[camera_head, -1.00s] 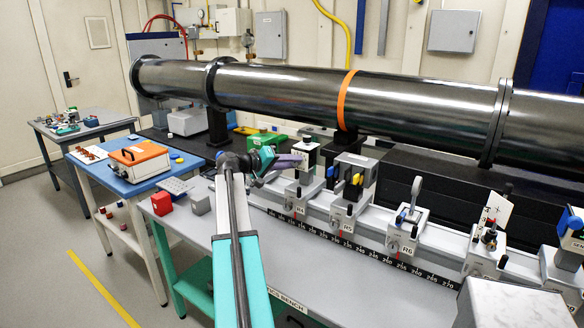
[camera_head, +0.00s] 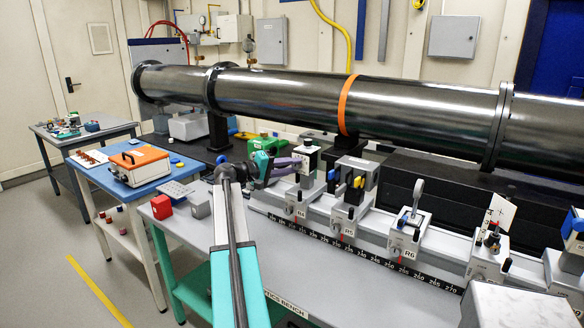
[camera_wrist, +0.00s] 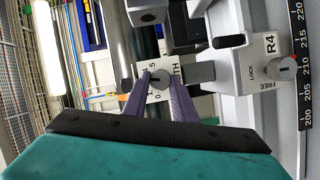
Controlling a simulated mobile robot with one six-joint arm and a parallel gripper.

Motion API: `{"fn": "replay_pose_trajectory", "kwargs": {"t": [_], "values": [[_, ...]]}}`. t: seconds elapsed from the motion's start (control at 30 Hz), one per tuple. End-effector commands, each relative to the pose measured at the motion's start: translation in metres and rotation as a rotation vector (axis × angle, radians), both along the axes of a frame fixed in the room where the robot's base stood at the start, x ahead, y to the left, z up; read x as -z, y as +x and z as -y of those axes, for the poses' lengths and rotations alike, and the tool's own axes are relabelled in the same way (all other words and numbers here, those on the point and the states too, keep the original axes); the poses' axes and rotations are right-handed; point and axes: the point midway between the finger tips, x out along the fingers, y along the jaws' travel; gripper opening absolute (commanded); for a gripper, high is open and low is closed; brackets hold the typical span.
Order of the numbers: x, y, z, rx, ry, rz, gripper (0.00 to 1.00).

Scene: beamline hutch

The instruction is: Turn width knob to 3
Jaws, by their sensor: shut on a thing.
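The width knob (camera_wrist: 158,78) is a small grey round knob on a white plate (camera_wrist: 153,95) with partly hidden printed numbers and letters ending in "TH". My gripper (camera_wrist: 160,84) has two purple fingers, one on either side of the knob, closed on it. The fingers and knob hide part of the scale, and I cannot read the setting. In the head view, my gripper (camera_head: 292,163) reaches from the left to the unit (camera_head: 308,158) on the R4 carriage (camera_head: 297,205). The knob itself is too small to make out there.
A lock knob (camera_wrist: 286,68) marked LOCK and FREE sits on the R4 carriage, beside the ruler rail (camera_wrist: 306,100). Carriages R5 (camera_head: 345,215) and R6 (camera_head: 408,235) stand to the right. A large dark beam pipe (camera_head: 280,92) runs behind the bench.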

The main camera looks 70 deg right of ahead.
Motion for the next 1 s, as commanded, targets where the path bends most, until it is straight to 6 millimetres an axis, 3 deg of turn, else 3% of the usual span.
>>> {"fn": "replay_pose_trajectory", "kwargs": {"t": [0.03,0.07,0.17,0.67,1.0], "values": [[0.000,0.001,0.000,-0.002,-0.001,0.000,0.02],[0.000,0.001,0.000,-0.002,0.000,0.000,0.29],[0.000,0.001,0.000,-0.002,0.000,0.001,0.43],[-0.001,0.005,-0.007,-0.002,-0.001,0.002,0.43],[-0.004,0.031,-0.043,-0.003,-0.001,0.001,0.43]]}}
